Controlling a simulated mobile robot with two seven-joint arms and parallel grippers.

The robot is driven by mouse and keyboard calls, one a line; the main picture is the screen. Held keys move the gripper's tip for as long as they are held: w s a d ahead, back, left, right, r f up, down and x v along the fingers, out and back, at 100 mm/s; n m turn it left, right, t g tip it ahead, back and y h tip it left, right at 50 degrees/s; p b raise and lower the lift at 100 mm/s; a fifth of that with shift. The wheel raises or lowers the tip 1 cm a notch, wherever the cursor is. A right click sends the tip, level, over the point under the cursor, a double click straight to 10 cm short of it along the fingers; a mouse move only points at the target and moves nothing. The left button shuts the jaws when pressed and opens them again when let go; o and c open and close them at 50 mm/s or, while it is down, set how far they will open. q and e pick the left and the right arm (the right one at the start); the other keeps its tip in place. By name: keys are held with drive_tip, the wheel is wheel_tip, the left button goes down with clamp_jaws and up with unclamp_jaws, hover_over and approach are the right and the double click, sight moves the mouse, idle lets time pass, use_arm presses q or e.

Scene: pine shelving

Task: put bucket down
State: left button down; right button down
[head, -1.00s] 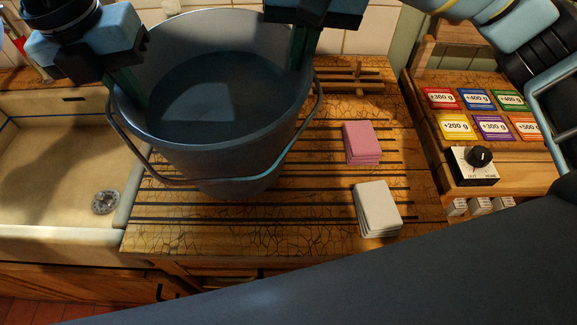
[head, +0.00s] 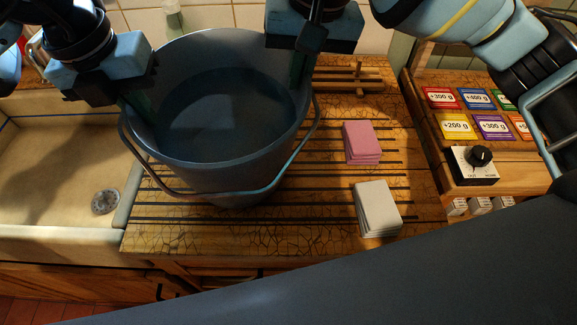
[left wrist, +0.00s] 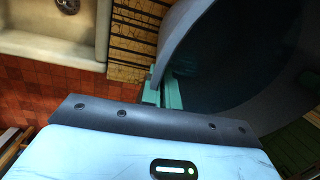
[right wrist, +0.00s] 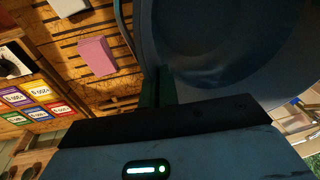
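A large grey-blue bucket (head: 225,175) with dark water-like contents is upright over the slatted wooden counter, right of the sink. Its wire handle hangs down at the front. I cannot tell whether its base touches the slats. My left gripper (head: 138,108) is shut on the left rim; its green fingers straddle the wall in the left wrist view (left wrist: 164,92), where the bucket (left wrist: 185,40) fills the right side. My right gripper (head: 299,68) is shut on the right rim; its fingers also show in the right wrist view (right wrist: 158,88) against the bucket (right wrist: 215,60). Fingertips inside are partly hidden.
A pink block stack (head: 361,142) and a white block stack (head: 377,208) lie right of the bucket on the counter (head: 300,235). The sink (head: 60,170) is at left. A wooden rack (head: 345,85) stands behind. Coloured weight cards (head: 458,126) and a dial box (head: 475,165) are at right.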

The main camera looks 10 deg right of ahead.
use_arm(q)
drive_tip(key=shift+f, duration=0.1)
use_arm(e)
drive_tip(key=shift+f, duration=0.15)
use_arm(q)
drive_tip(key=c, duration=1.9)
unclamp_jaws()
drive_tip(key=shift+f, duration=0.2)
drive_tip(key=shift+c, duration=0.2)
use_arm(e)
drive_tip(key=c, duration=1.9)
unclamp_jaws()
drive_tip(key=shift+f, duration=0.2)
drive_tip(key=shift+c, duration=0.2)
use_arm(q)
drive_tip(key=shift+o, duration=1.3)
drive_tip(key=shift+s, duration=0.15)
use_arm(e)
drive_tip(key=shift+o, duration=1.3)
drive_tip(key=shift+s, duration=0.2)
use_arm(q)
drive_tip(key=shift+f, duration=0.1)
use_arm(e)
drive_tip(key=shift+w, duration=0.1)
